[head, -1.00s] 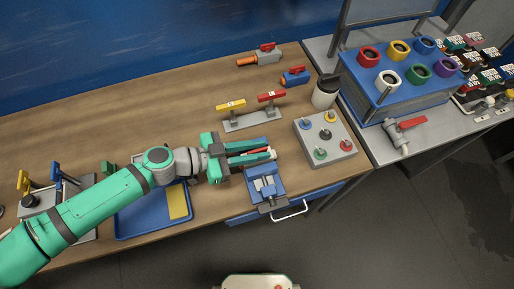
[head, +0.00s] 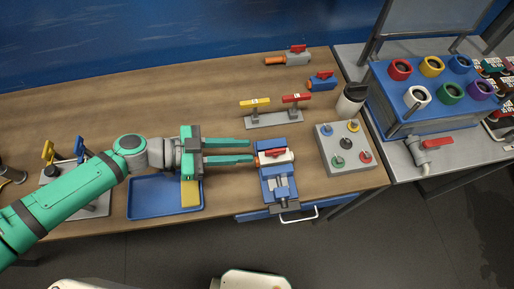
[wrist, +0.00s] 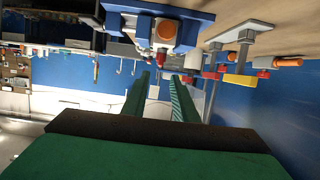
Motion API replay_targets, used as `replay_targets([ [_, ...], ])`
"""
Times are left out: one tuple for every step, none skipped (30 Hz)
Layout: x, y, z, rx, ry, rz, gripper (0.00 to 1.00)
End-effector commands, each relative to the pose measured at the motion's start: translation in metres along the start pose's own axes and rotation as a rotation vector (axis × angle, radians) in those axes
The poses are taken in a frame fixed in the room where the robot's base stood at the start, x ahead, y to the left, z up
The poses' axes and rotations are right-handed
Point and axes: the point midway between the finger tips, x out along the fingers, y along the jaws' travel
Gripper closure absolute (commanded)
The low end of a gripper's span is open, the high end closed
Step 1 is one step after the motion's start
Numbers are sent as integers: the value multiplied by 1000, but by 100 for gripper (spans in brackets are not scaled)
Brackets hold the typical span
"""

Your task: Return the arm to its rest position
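My gripper (head: 250,151) is at the end of my green arm, above the wooden table, with its two long green fingers pointing right. The fingers are apart with nothing between them. In the wrist view the gripper (wrist: 162,82) also shows a gap between its fingers. The fingertips end just left of a blue vise (head: 280,188). A white valve with a red handle and an orange end (head: 275,156) sits at the top of the vise. In the wrist view the valve's orange end (wrist: 166,31) faces me.
A blue tray (head: 150,205) with a yellow block lies below the wrist. A stand with yellow and red handles (head: 275,121) is behind the vise. A grey box with coloured knobs (head: 345,160) is to its right. The table's back left is clear.

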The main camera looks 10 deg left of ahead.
Motion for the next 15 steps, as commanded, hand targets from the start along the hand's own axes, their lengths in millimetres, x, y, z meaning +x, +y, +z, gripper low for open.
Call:
replay_targets([
  [-7, 0, 0, 0, -2, -2, 74],
  [-10, -1, 1, 0, -2, -3, 74],
  [-13, 0, 0, 0, -2, -2, 74],
  [-15, 0, 0, 0, -1, -1, 74],
  [-16, 0, 0, 0, -1, 0, 74],
  [-17, 0, 0, 0, 0, 0, 74],
  [-18, 0, 0, 0, 0, 0, 74],
  [-18, 0, 0, 0, 0, 0, 74],
  [-19, 0, 0, 0, 0, 0, 74],
  [-19, 0, 0, 0, 0, 0, 74],
  [-19, 0, 0, 0, 0, 0, 74],
  [-19, 0, 0, 0, 0, 0, 74],
  [-19, 0, 0, 0, 0, 0, 74],
  [-19, 0, 0, 0, 0, 0, 74],
  [-19, 0, 0, 0, 0, 0, 74],
])
